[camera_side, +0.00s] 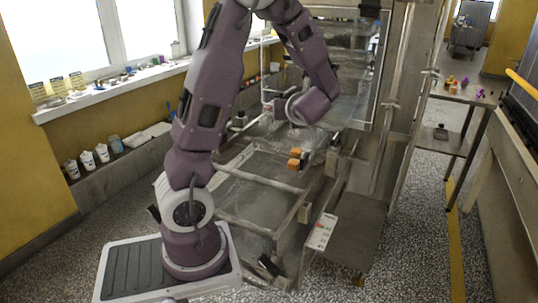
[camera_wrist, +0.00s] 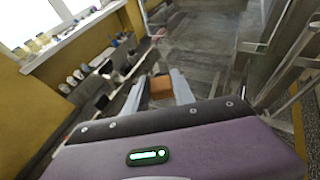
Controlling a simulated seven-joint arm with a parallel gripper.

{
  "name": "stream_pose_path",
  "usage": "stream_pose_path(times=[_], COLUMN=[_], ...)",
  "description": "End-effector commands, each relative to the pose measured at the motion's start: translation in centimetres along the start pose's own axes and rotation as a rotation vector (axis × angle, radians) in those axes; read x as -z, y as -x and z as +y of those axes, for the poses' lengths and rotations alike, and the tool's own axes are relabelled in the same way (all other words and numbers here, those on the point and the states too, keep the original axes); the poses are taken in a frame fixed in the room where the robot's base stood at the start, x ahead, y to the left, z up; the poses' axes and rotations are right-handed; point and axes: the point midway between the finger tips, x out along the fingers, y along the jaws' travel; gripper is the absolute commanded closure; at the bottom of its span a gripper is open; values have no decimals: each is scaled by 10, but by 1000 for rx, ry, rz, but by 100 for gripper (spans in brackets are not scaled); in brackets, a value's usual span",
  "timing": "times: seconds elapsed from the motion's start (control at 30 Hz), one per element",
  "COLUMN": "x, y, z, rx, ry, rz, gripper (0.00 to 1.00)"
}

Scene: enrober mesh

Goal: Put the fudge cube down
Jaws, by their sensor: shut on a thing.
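In the wrist view, the fudge cube (camera_wrist: 161,88) is a small orange-brown block. My gripper (camera_wrist: 160,79) is shut on it, with one light grey finger on either side. In the side view, two small orange blocks (camera_side: 294,158) show close together over the metal frame. I cannot tell from that view which one is in my jaws, and my fingertips are not clear there. The cube's underside is hidden, so I cannot tell whether it touches anything below.
A grey mesh bed (camera_side: 255,190) with metal rails lies under my arm. An upright metal post (camera_side: 385,130) stands to the right. Several white cups (camera_side: 88,160) line a ledge at the left, below a windowsill (camera_side: 110,85). A small table (camera_side: 468,95) stands farther right.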

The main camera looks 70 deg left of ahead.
Motion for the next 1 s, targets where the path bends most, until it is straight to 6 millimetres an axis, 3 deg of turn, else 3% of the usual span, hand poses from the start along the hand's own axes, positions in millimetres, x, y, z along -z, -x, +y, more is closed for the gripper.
stream_pose_path(times=[0.1,0.33,0.4,0.67,1.0], x=[-8,-17,-1,30,93], y=[-19,-40,-45,-58,-84], z=[29,68,65,64,64], rx=[-92,-209,-204,-201,-200], ry=[37,88,77,80,76], rz=[0,1,5,3,5], gripper=[92,92,92,92,92])
